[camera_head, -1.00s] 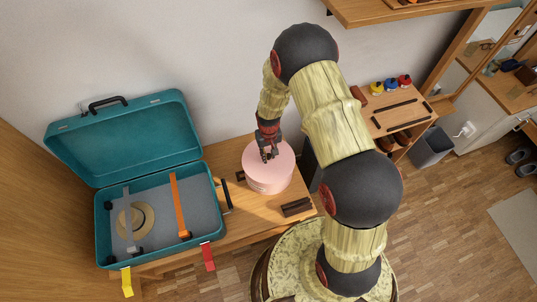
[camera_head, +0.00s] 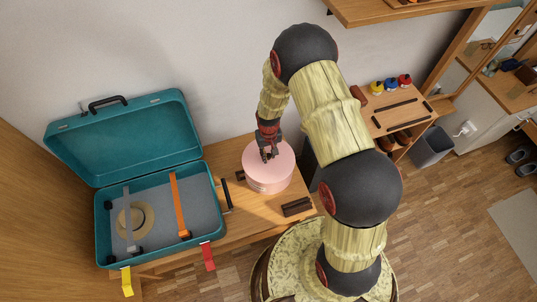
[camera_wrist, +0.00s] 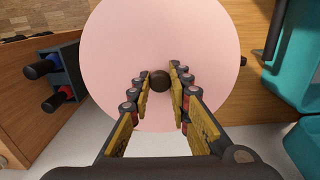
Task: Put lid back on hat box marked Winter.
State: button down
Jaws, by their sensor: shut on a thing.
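The pink round hat box (camera_head: 270,184) stands on the wooden bench, right of the suitcase. Its pink lid (camera_head: 282,155) is over its top in the head view; the lid fills the middle of the wrist view (camera_wrist: 190,40). Any marking on the box's side is too small to read. My gripper (camera_head: 268,156) points down at the lid's centre. In the wrist view its fingers (camera_wrist: 161,80) are shut on the lid's dark brown round knob (camera_wrist: 160,80). The lid hides the box's rim in the wrist view, so I cannot tell how snugly it sits.
An open teal suitcase (camera_head: 106,264) with a straw hat (camera_head: 139,217) inside stands at the left. A dark brown item (camera_head: 297,207) lies on the bench (camera_head: 245,226) near the box. A small shelf (camera_head: 374,128) with coloured pots stands at the right.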

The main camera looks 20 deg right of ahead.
dwell(0.4)
jog(key=c, duration=1.6)
grip_release()
jog(key=shift+o, duration=0.7)
jog(key=o, duration=0.4)
jog(key=shift+r+p, duration=2.5)
jog(key=shift+r, duration=1.05)
jog(key=shift+c, duration=0.8)
grip_shut()
